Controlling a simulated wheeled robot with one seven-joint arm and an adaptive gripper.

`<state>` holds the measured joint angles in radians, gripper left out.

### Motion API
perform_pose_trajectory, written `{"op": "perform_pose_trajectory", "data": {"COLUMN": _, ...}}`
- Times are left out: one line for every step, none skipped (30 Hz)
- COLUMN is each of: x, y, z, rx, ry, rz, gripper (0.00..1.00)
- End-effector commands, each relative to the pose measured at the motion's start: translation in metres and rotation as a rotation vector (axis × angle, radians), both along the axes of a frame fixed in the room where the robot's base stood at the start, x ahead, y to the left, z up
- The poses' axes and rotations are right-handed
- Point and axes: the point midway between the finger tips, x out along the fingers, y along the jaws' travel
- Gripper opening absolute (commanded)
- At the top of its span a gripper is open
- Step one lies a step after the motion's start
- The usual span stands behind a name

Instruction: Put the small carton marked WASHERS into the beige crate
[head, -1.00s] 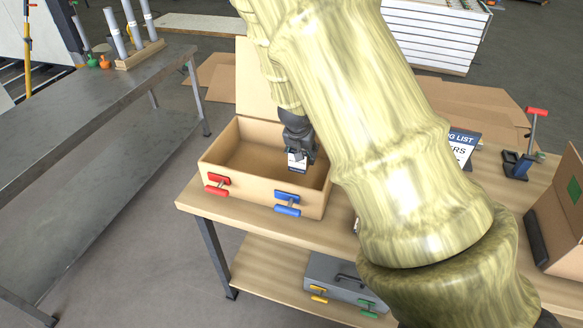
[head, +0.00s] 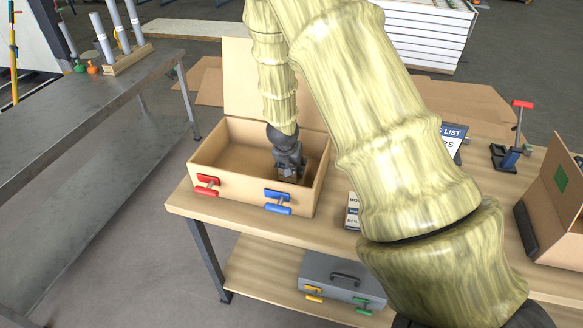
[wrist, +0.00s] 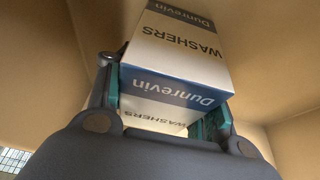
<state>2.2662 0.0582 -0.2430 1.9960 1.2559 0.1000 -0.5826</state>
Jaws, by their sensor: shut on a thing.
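The beige crate (head: 213,141) stands open on the wooden table, its lid raised at the back and red and blue latches on its front. My gripper (head: 290,172) reaches down inside the crate, toward its right side. In the wrist view my gripper (wrist: 160,115) is shut on the small WASHERS carton (wrist: 180,50), white and blue with "Dunrevin" on it. The crate's beige walls surround the carton there. In the head view the carton is mostly hidden by my gripper. I cannot tell whether it touches the crate floor.
Small cartons (head: 353,212) stand on the table right of the crate, partly behind my arm. A packing list sign (head: 452,138), a blue and red clamp (head: 510,150) and another open box (head: 560,205) are further right. A grey toolbox (head: 340,278) sits on the lower shelf.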

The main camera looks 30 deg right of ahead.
Motion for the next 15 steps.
{"op": "perform_pose_trajectory", "data": {"x": 0.0002, "y": -0.0001, "z": 0.0004, "rx": 0.000, "ry": 0.000, "rz": 0.000, "gripper": 0.17}}
{"op": "perform_pose_trajectory", "data": {"x": 0.0001, "y": 0.0000, "z": 0.0004, "rx": 0.000, "ry": 0.000, "rz": 0.000, "gripper": 0.17}}
{"op": "perform_pose_trajectory", "data": {"x": 0.0002, "y": 0.0002, "z": 0.0005, "rx": 0.000, "ry": 0.000, "rz": 0.000, "gripper": 0.17}}
{"op": "perform_pose_trajectory", "data": {"x": 0.0002, "y": 0.0003, "z": 0.0005, "rx": 0.000, "ry": 0.000, "rz": 0.000, "gripper": 0.17}}
{"op": "perform_pose_trajectory", "data": {"x": 0.0004, "y": 0.0005, "z": 0.0005, "rx": 0.001, "ry": -0.001, "rz": 0.000, "gripper": 0.17}}
{"op": "perform_pose_trajectory", "data": {"x": 0.0004, "y": 0.0006, "z": 0.0005, "rx": 0.000, "ry": 0.000, "rz": 0.001, "gripper": 0.17}}
{"op": "perform_pose_trajectory", "data": {"x": 0.0004, "y": 0.0007, "z": 0.0001, "rx": 0.000, "ry": 0.000, "rz": 0.001, "gripper": 0.17}}
{"op": "perform_pose_trajectory", "data": {"x": 0.0004, "y": 0.0006, "z": -0.0004, "rx": 0.000, "ry": 0.000, "rz": 0.001, "gripper": 0.17}}
{"op": "perform_pose_trajectory", "data": {"x": 0.0003, "y": 0.0006, "z": -0.0015, "rx": 0.000, "ry": 0.000, "rz": 0.001, "gripper": 0.17}}
{"op": "perform_pose_trajectory", "data": {"x": 0.0001, "y": 0.0006, "z": -0.0014, "rx": 0.000, "ry": 0.000, "rz": 0.001, "gripper": 0.55}}
{"op": "perform_pose_trajectory", "data": {"x": 0.0001, "y": 0.0006, "z": -0.0011, "rx": 0.000, "ry": 0.000, "rz": 0.001, "gripper": 0.61}}
{"op": "perform_pose_trajectory", "data": {"x": 0.0000, "y": 0.0006, "z": -0.0011, "rx": 0.000, "ry": 0.000, "rz": 0.001, "gripper": 0.68}}
{"op": "perform_pose_trajectory", "data": {"x": 0.0000, "y": 0.0005, "z": -0.0011, "rx": 0.000, "ry": 0.000, "rz": 0.000, "gripper": 0.73}}
{"op": "perform_pose_trajectory", "data": {"x": -0.0001, "y": 0.0006, "z": -0.0012, "rx": 0.001, "ry": 0.001, "rz": 0.000, "gripper": 0.73}}
{"op": "perform_pose_trajectory", "data": {"x": -0.0001, "y": 0.0006, "z": -0.0012, "rx": 0.001, "ry": 0.001, "rz": 0.000, "gripper": 0.73}}
